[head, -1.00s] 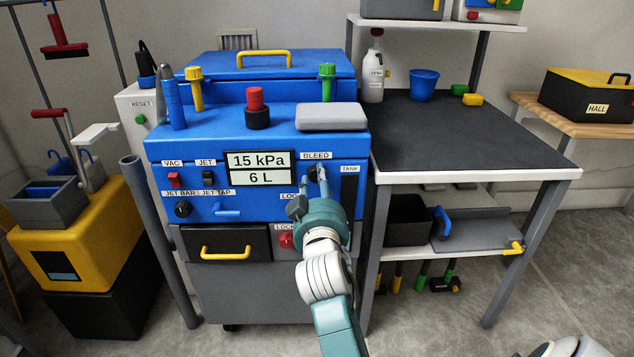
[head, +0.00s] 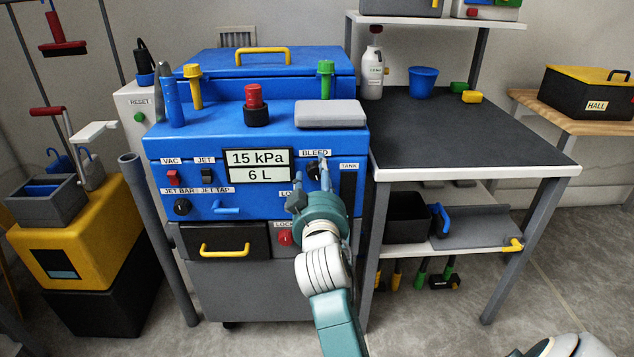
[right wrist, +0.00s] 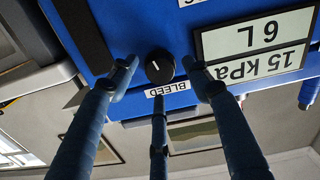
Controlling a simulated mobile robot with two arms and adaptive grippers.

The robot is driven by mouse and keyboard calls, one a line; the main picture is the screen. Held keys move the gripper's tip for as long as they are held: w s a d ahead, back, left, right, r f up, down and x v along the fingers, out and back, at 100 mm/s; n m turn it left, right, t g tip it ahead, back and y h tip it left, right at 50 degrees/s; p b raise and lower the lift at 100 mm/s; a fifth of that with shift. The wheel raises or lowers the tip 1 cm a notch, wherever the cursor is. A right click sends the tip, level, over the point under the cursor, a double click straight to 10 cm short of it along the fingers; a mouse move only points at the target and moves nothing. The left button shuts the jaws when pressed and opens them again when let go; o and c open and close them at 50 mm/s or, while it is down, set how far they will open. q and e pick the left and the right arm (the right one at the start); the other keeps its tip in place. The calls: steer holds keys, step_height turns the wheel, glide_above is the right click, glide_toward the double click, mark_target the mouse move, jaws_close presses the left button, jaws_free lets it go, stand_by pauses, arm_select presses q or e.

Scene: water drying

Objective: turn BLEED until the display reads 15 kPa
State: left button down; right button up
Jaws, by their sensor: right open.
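The display (head: 258,166) on the blue machine reads 15 kPa above 6 L; it shows upside down in the right wrist view (right wrist: 257,45). The BLEED knob (right wrist: 160,68) is round and black with a short white mark, beside its BLEED label (right wrist: 168,89). My right gripper (head: 318,172) is open at the knob. In the right wrist view its fingers stand around the knob, with small gaps visible on both sides. In the head view the fingers partly cover the knob. My left gripper is out of view.
The panel also carries a red VAC switch (head: 174,177), a black JET switch (head: 207,175), a JET BAR knob (head: 182,206) and a red LOCK knob (head: 285,238). A dark-topped table (head: 460,135) stands to the right. A grey pad (head: 330,114) lies on the machine's top.

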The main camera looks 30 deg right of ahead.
step_height(320, 180, up, 8)
steer(key=shift+r, duration=0.25)
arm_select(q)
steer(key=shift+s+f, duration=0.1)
